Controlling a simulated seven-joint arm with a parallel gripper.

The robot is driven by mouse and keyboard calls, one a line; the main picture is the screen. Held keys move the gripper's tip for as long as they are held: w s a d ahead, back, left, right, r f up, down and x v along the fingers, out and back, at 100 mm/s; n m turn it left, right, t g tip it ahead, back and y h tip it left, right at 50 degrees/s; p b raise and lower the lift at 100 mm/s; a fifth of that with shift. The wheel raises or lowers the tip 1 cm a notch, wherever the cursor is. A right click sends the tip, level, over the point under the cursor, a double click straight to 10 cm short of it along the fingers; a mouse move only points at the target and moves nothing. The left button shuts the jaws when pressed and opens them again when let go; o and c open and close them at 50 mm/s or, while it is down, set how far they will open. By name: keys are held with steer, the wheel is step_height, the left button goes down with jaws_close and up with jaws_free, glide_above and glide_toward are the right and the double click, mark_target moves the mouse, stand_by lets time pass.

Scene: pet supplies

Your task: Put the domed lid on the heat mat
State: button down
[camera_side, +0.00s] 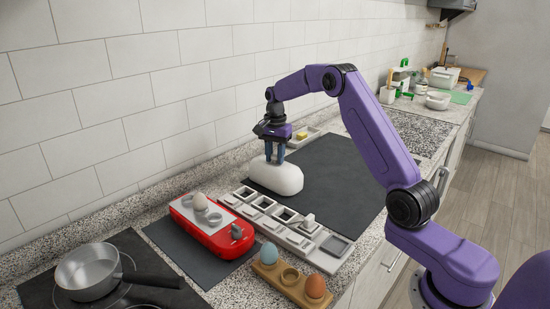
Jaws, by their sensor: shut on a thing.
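The domed lid (276,180) is a white, smooth, rounded oblong in the middle of the view. My gripper (275,160) points down from above with its blue fingers shut on the top of the lid. The lid is over the left part of a large dark flat mat (340,185); I cannot tell whether it touches that mat. A smaller dark mat (193,264) lies at front left under a red appliance. Both mats are dark and flat, and I cannot tell which is the heat mat.
A wooden holder (289,283) has a blue egg and a brown egg. A pan (88,270) stands front left. The large mat's right part is clear.

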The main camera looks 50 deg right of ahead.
steer(key=shift+f, duration=0.45)
steer(key=shift+f, duration=0.1)
steer(key=c, duration=0.8)
jaws_free()
